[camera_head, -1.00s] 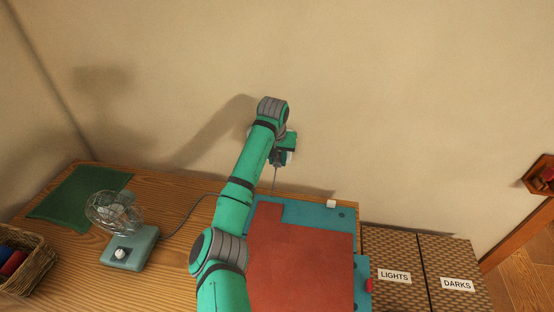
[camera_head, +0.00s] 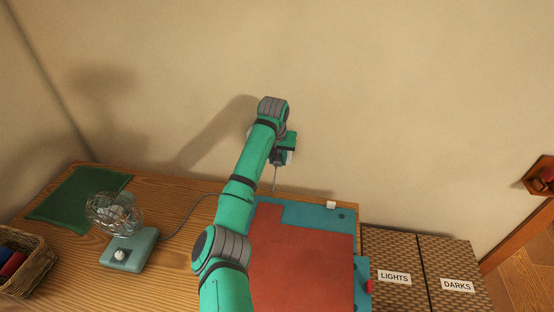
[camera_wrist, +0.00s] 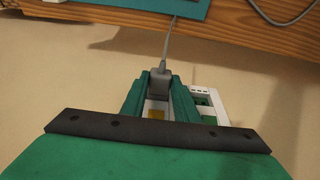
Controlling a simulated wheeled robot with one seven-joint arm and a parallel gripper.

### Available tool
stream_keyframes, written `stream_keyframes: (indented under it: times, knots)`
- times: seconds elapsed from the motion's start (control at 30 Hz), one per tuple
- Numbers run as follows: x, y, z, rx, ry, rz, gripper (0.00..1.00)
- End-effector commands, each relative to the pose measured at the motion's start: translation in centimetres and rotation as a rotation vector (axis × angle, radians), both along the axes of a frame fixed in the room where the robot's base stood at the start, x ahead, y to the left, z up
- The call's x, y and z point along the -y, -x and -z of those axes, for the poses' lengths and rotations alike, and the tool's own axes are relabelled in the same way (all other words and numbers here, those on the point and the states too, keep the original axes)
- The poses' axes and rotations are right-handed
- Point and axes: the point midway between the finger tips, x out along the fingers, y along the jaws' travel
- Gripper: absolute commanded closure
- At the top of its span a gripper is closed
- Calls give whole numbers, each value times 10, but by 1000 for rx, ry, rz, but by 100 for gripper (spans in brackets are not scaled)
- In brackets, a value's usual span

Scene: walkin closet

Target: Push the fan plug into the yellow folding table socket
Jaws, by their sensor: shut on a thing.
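My gripper (camera_wrist: 157,84) is shut on the grey fan plug (camera_wrist: 159,76), with the cord (camera_wrist: 166,48) running from it towards the wooden counter. In the head view my gripper (camera_head: 283,157) is at the wall above the back of the counter. A white socket plate (camera_wrist: 225,116) on the wall shows beside the right finger, with a green part in it. A yellow patch (camera_wrist: 157,113) on the plate, apparently the yellow socket, shows between the fingers. The fingers hide whether the plug's pins are in it. The fan (camera_head: 115,215) stands on the counter at left.
A teal board with a red top (camera_head: 300,255) lies on the counter below my arm. A green cloth (camera_head: 80,195) and a wicker basket (camera_head: 35,265) are at left. Two labelled hampers (camera_head: 395,255) stand at right. The wall around the plate is bare.

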Motion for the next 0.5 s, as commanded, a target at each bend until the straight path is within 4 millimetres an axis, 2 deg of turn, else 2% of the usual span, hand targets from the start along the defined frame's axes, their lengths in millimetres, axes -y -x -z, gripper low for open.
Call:
stream_keyframes:
  times: [0.2,0.23,0.3,0.5]
  knots:
    - [1,-3,0,3,1,0,100]
    - [1,-3,0,3,1,0,68]
    - [1,-3,0,3,1,0,51]
    - [1,-3,0,2,0,0,51]
